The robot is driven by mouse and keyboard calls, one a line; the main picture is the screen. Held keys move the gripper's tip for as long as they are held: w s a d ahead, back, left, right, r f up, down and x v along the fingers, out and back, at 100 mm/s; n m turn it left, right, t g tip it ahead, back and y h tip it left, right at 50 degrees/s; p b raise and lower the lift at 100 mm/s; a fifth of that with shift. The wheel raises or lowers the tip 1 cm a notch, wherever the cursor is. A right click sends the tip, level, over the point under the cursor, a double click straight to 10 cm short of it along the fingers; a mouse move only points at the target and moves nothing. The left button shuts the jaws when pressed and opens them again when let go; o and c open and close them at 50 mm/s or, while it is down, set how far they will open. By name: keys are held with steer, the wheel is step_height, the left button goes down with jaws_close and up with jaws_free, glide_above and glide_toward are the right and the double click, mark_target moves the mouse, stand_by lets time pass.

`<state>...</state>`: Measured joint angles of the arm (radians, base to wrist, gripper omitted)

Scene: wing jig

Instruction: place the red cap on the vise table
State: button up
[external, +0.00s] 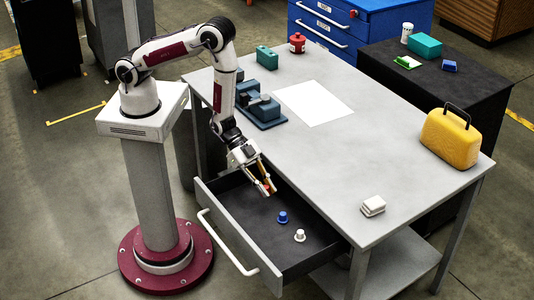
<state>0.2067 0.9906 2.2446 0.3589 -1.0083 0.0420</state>
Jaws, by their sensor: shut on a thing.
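The red cap (267,187) shows as a small red-orange patch between the fingers of my gripper (268,189). My gripper is shut on it and points down over the open drawer (238,213) at the front of the table. The fingers hide most of the cap. I cannot tell how high it is above the drawer floor. The grey vise table (350,160) stands behind and right of my gripper. A blue-grey vise (262,108) sits on its left part.
In the drawer are a blue cap (282,217) and a white cap (299,235). On the table are a white sheet (314,103), a yellow case (450,138), a white block (372,206), a green box (267,57) and a red container (297,43). The table's middle is clear.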

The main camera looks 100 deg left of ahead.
steer(key=shift+r, duration=2.8)
steer(key=shift+r, duration=0.15)
step_height(320, 180, up, 19)
steer(key=w+a+f+n+t+y, duration=0.1)
steer(key=w+a+n+y, duration=0.1)
steer(key=w+a, duration=0.6)
steer(key=w+a+n+t+y, duration=0.1)
steer(key=w+a+n+y, duration=0.15)
steer(key=w+a, duration=0.55)
steer(key=shift+h, duration=0.25)
steer(key=shift+w+d+f, duration=0.3)
steer(key=shift+d+f, duration=0.15)
steer(key=shift+f, duration=0.3)
steer(key=shift+w+d+f, duration=0.35)
steer(key=shift+d+f, duration=0.05)
steer(key=shift+f, duration=0.4)
steer(key=shift+w+d+f, duration=0.3)
steer(key=shift+d+f, duration=0.15)
steer(key=shift+f, duration=0.3)
steer(key=shift+f, duration=0.1)
glide_toward(337, 160)
steer(key=shift+w+d+r, duration=0.1)
steer(key=shift+w+r, duration=0.1)
steer(key=shift+w, duration=0.4)
steer(key=shift+w+d+r, duration=0.1)
steer(key=shift+w+r, duration=0.1)
steer(key=shift+w, duration=0.4)
steer(key=shift+w+d+r, duration=0.1)
steer(key=shift+w+r, duration=0.15)
steer(key=shift+w, duration=0.3)
